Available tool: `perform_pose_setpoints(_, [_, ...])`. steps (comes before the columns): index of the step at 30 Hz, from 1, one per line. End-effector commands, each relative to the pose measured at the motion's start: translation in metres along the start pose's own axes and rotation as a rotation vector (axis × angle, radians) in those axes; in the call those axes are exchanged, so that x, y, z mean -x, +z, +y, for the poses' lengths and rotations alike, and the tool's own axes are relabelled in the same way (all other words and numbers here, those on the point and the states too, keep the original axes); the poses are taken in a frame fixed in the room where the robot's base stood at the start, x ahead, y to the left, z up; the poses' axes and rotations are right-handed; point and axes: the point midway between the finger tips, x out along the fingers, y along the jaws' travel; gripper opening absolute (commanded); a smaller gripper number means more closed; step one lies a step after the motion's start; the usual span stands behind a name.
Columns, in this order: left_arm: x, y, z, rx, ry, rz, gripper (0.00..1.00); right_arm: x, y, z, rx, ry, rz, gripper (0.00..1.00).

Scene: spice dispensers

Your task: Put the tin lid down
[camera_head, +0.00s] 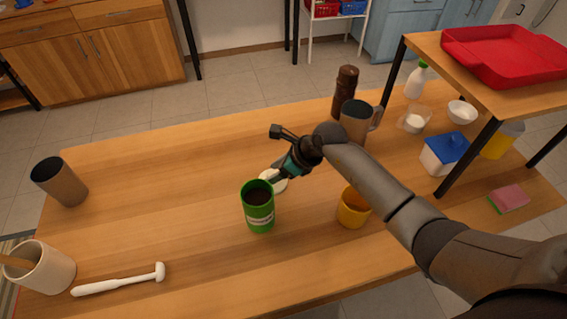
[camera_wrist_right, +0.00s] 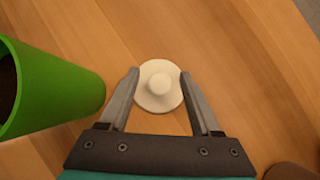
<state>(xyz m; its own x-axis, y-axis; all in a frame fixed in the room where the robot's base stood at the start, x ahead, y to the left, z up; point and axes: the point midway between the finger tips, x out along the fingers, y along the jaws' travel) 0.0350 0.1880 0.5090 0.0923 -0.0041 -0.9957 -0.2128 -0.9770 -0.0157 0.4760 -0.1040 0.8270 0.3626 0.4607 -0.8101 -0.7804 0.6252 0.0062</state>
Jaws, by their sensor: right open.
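The tin lid (camera_head: 274,181) is a small cream disc with a round knob, lying on the wooden table just behind the green tin. In the right wrist view the lid (camera_wrist_right: 158,86) sits between and slightly beyond the fingertips. My right gripper (camera_wrist_right: 160,82) is open, one finger to each side of the lid; it also shows in the head view (camera_head: 277,176), above the lid and partly hiding it. The green tin (camera_head: 258,208) stands upright and open, with dark contents; it is at the left in the right wrist view (camera_wrist_right: 50,88). My left gripper is not in view.
A yellow cup (camera_head: 353,207) stands right of the tin, under my right forearm. A grey mug (camera_head: 356,122) and a dark brown mill (camera_head: 345,90) stand behind my arm. A white mallet (camera_head: 120,280) lies front left. The table's left middle is clear.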

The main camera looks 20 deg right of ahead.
Motion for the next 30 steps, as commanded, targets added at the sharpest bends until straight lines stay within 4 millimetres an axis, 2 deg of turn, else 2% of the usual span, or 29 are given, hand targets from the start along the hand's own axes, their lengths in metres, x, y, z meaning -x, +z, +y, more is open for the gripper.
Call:
perform_pose_setpoints(2, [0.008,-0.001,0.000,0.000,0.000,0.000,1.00,0.007,0.006,0.001,0.000,0.000,-0.002,0.65])
perform_pose_setpoints(5, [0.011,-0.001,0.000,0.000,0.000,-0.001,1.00,0.023,0.003,-0.001,0.003,-0.004,0.001,0.65])
perform_pose_setpoints(18, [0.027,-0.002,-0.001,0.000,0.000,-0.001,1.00,0.104,0.003,-0.001,0.003,-0.002,0.001,0.65])
perform_pose_setpoints(24, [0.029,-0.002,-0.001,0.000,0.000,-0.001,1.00,0.121,0.003,0.000,0.000,0.000,0.000,0.65])
perform_pose_setpoints(30, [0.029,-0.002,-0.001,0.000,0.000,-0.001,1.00,0.124,0.003,0.000,0.000,0.001,0.000,0.65])
